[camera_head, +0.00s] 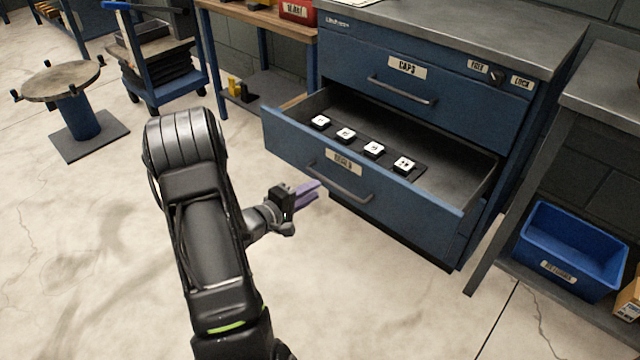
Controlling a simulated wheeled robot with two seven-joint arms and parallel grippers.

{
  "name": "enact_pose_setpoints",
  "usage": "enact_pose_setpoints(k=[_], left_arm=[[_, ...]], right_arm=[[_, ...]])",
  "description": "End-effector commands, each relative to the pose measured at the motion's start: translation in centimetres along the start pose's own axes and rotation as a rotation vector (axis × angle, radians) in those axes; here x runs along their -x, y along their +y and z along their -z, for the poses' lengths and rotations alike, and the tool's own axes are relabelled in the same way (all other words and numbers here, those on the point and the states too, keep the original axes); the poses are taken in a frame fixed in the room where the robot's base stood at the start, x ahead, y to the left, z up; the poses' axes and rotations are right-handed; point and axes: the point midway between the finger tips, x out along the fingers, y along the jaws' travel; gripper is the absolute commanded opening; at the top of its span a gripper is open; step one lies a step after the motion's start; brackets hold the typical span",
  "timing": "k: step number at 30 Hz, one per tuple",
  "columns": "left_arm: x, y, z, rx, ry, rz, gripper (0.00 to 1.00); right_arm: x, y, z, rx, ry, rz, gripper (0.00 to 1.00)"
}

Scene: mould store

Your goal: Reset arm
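My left arm (205,230) reaches up from the bottom of the view. Its gripper (308,194) has purple fingers and is in front of the open lower drawer (290,137), near the left end of its handle (340,184). Whether the fingers touch the drawer front, I cannot tell. The fingers lie close together and partly overlap, so their opening is unclear. No object shows between them. The drawer is pulled out and holds several small white blocks with dark marks in a row, such as this white block (404,165). My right gripper is not in view.
The blue cabinet (450,95) has a shut upper drawer labelled CAPS. A blue bin (570,245) sits on a low shelf at right. A round-topped stand (82,118) and a cart (160,55) stand at left. The floor (390,310) before the cabinet is clear.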

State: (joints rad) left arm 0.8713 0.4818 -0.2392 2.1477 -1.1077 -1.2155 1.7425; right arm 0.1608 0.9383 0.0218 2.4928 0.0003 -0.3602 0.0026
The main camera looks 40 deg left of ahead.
Motion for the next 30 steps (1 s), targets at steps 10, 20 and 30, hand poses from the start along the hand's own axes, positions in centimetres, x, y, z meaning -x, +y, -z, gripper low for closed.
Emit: enact_pose_setpoints(k=[10,20,30], left_arm=[[0.6,0.0,-0.1,0.0,-0.001,-0.001,0.22],[0.6,0.0,-0.1,-0.003,-0.001,-0.001,0.22],[1.0,-3.6,2.1,-0.345,0.09,0.155,0.22]], right_arm=[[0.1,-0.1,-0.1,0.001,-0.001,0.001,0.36],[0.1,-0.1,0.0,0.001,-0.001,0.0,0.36],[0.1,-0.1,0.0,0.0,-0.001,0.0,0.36]])
